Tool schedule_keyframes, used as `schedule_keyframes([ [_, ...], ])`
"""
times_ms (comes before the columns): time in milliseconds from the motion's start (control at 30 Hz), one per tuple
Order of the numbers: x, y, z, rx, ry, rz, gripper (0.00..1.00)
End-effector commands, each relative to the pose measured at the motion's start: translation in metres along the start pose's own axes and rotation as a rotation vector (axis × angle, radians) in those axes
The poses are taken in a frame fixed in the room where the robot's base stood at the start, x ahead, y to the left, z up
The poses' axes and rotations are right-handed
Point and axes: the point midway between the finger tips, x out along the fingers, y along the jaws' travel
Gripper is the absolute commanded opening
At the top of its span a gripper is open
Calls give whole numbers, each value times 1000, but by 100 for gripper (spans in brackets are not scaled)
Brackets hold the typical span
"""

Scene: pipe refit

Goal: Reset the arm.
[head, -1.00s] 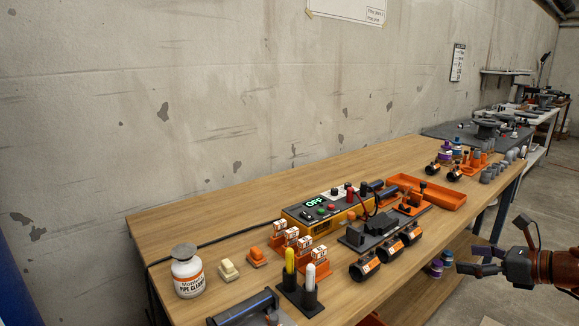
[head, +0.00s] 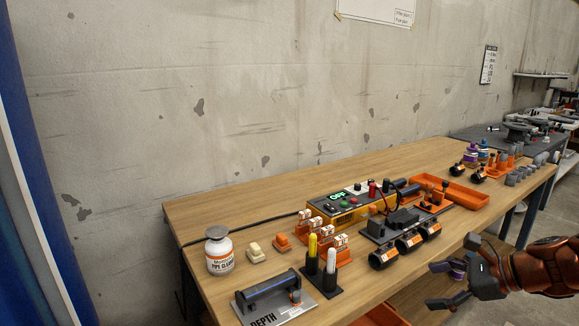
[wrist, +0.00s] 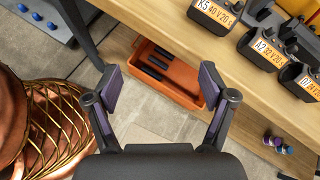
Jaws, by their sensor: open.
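My gripper (head: 440,285) is at the lower right of the head view, in front of the workbench's near edge. In the wrist view my gripper (wrist: 160,98) has its two fingers spread wide with nothing between them. Below it show the floor and an orange bin (wrist: 172,75) on the lower shelf. The gripper touches nothing that I can see.
The wooden workbench (head: 240,195) carries a white pipe cleaner bottle (head: 219,252), an orange device (head: 340,208) reading OFF, labelled black batteries (head: 410,243), an orange tray (head: 470,195) and a depth gauge block (head: 270,292). In the wrist view a coppery round object (wrist: 55,125) is left.

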Motion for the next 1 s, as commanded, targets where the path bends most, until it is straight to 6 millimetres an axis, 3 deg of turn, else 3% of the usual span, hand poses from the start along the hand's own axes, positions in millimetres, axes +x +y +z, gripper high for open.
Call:
schedule_keyframes([
  [100,34,48,26,-216,56,157,82],
  [200,55,95,39,-417,100,304,82],
  [367,69,166,45,-733,154,530,82],
  [533,63,231,36,-1055,189,767,82],
  [700,45,272,20,-1306,203,963,82],
  [1000,14,306,-5,-1579,202,1201,82],
])
